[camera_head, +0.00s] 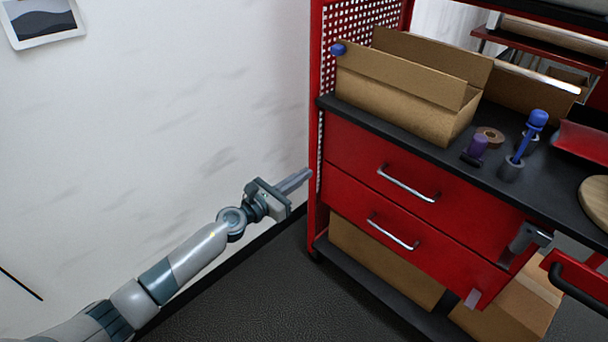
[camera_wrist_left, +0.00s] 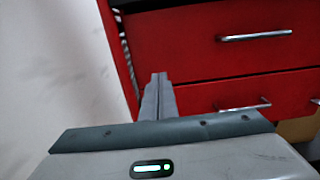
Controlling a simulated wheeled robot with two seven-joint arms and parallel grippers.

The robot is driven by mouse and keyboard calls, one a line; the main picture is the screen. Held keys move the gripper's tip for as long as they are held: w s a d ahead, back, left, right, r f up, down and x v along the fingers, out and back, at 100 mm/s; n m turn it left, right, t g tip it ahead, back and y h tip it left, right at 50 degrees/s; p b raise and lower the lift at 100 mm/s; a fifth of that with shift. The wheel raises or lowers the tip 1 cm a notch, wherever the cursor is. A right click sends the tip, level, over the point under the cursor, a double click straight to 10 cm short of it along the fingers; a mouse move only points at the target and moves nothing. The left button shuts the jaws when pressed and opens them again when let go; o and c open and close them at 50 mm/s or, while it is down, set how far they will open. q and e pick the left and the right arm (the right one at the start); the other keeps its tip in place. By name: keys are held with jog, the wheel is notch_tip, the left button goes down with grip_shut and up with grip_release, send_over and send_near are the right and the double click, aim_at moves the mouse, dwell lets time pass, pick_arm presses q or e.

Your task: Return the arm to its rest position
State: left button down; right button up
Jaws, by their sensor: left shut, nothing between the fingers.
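My left arm reaches in from the lower left in the head view. Its gripper (camera_head: 306,174) is shut and empty, with its fingers pointing right toward the left post of the red workbench (camera_head: 314,130). In the left wrist view the shut fingers (camera_wrist_left: 159,78) stand in front of the red drawers (camera_wrist_left: 230,50). The picture does not clearly show whether the fingertips touch the post. My right gripper does not clearly show in the head view.
A brown cardboard box (camera_head: 400,105), a purple item (camera_head: 477,146), a tape roll (camera_head: 490,136) and a blue-handled tool (camera_head: 536,120) stand on the bench top. Drawer handles (camera_head: 408,186) stick out in front. A white wall (camera_head: 150,120) runs along the left.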

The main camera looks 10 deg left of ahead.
jog(key=shift+w, duration=0.1)
